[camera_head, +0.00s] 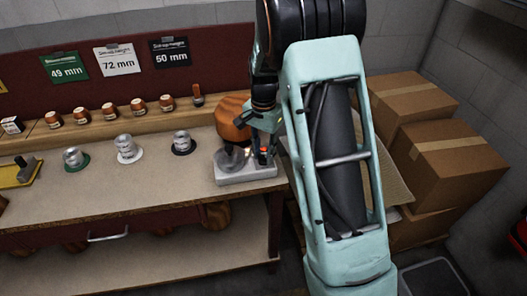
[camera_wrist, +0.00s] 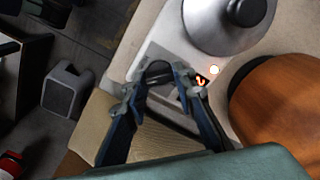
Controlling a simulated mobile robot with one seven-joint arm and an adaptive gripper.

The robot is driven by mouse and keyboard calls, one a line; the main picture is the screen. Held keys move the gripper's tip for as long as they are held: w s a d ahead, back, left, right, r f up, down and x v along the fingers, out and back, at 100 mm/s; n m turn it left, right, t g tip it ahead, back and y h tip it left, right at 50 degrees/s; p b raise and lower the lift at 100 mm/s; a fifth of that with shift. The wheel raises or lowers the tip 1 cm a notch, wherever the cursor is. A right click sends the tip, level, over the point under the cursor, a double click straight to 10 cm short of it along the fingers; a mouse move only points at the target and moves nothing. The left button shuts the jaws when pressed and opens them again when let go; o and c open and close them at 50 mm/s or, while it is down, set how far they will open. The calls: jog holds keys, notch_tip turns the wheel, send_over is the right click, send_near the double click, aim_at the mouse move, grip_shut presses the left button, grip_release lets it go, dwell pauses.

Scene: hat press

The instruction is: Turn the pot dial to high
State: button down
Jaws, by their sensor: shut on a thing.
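The pot (camera_head: 232,157) is a grey metal vessel on a pale base (camera_head: 246,174) at the right end of the bench. It also shows at the top of the wrist view (camera_wrist: 225,30). My gripper (camera_head: 263,148) reaches down at the right side of the base. In the wrist view my gripper (camera_wrist: 166,79) has its fingers closed around the dark dial at the base's edge; the dial is mostly hidden between the fingers. Beside it a small orange-red mark glows on a dark display (camera_wrist: 201,81), and a small round light (camera_wrist: 214,70) is lit. The dial's setting cannot be read.
A wooden hat block (camera_head: 233,113) stands close behind the pot. Metal weights, including one on a dark disc (camera_head: 182,142), stand along the bench to the left. Cardboard boxes (camera_head: 445,150) are stacked at the right. The front of the bench is clear.

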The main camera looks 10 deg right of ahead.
aim_at(263, 156)
jog(key=m+p, duration=0.1)
jog(key=m, duration=0.4)
jog(key=shift+p, duration=0.3)
jog(key=shift+m+p, duration=0.7)
jog(key=shift+m, duration=1.3)
jog(key=c, duration=1.6)
grip_release()
notch_tip(263, 156, up, 12)
